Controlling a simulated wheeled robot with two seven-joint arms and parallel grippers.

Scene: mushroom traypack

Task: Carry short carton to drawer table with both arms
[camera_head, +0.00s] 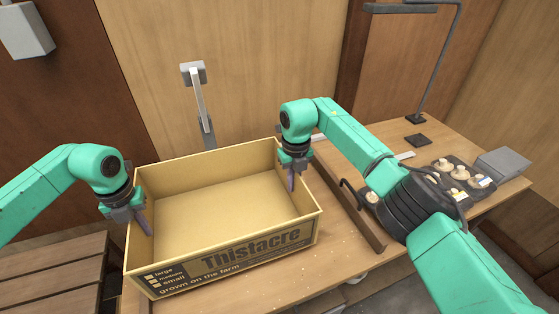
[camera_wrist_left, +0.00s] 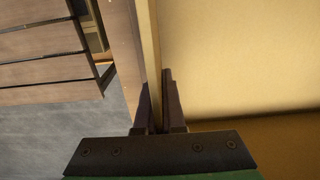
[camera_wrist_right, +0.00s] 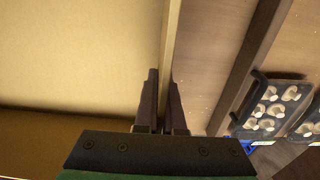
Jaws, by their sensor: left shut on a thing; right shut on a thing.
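The short carton (camera_head: 222,255) is an open, empty yellow-brown box with "Thistacre" printed on its front, standing upright at the wooden table in the head view. My left gripper (camera_head: 145,222) is shut on its left wall; the left wrist view shows that wall (camera_wrist_left: 152,60) between the fingers. My right gripper (camera_head: 291,180) is shut on its right wall; the right wrist view shows that wall (camera_wrist_right: 170,60) between the fingers. I cannot tell whether the carton's bottom touches the table. The slatted wooden furniture (camera_head: 50,270) stands at the left; I cannot tell whether it is the drawer table.
A wooden table (camera_head: 430,152) extends right, with a raised wooden strip (camera_head: 345,210) beside the carton. Black trays of mushrooms (camera_head: 440,172), a grey box (camera_head: 502,163) and a lamp (camera_head: 440,70) are at the right. A grey stand (camera_head: 198,95) rises behind the carton.

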